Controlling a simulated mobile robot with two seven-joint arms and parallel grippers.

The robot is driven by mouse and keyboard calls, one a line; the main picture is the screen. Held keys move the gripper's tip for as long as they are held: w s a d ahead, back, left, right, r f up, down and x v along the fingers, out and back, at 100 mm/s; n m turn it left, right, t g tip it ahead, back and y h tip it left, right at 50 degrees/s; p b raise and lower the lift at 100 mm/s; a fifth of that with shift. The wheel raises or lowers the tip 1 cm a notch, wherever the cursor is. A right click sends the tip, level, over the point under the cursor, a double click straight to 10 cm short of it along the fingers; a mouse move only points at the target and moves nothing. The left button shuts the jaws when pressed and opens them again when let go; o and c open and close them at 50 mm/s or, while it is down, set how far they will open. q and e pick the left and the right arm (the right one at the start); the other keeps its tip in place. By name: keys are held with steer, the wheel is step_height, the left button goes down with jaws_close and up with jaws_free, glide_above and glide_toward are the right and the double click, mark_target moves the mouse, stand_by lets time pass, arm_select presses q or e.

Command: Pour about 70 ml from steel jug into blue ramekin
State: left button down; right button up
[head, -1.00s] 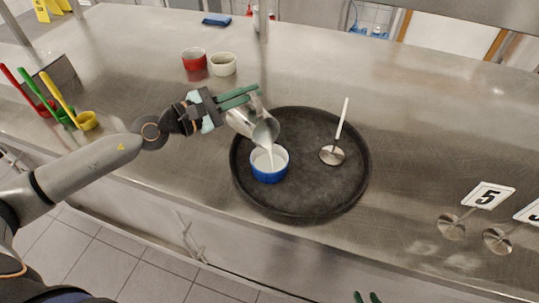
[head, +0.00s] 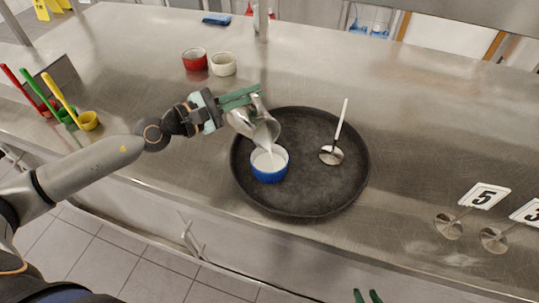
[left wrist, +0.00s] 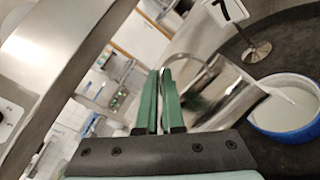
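The steel jug (head: 266,130) is tilted over the blue ramekin (head: 269,173), its mouth down to the right. A thin white stream runs from its lip into the ramekin. White liquid lies inside the ramekin, which stands upright on the left part of a round black tray (head: 320,205). My left gripper (head: 240,97) is shut on the jug's handle side; the left wrist view shows its green fingers (left wrist: 160,105) close together beside the jug (left wrist: 230,95), and the ramekin (left wrist: 285,120) at right. My right gripper (head: 368,296) shows only fingertips, apart and empty, at the bottom edge.
A number stand (head: 332,155) is on the tray, right of the ramekin; its card reads 7 in the left wrist view (left wrist: 228,10). Red (head: 194,59) and cream (head: 223,64) ramekins stand behind. Coloured ladles (head: 88,120) lie left. More number stands (head: 449,226) stand at right.

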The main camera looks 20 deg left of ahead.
arm_select(q)
steer(key=shift+s+d+r+p, duration=0.15)
steer(key=shift+r+p, duration=0.05)
steer(key=shift+p, duration=0.15)
steer(key=shift+m, duration=0.3)
steer(key=f+b, duration=0.1)
steer(key=a+n+b, duration=0.1)
steer(key=b, duration=0.1)
steer(key=w+f+b, duration=0.1)
steer(key=shift+w+a+f+n, duration=0.1)
steer(key=shift+a+f+n, duration=0.1)
steer(key=shift+f+n, duration=0.2)
steer(key=w+a+n, duration=0.1)
steer(key=a+r+n, duration=0.1)
steer(key=n, duration=0.1)
steer(key=shift+w+n+b, duration=0.3)
steer(key=shift+w+b, duration=0.05)
steer(key=shift+w, duration=0.05)
steer(key=shift+s, duration=0.1)
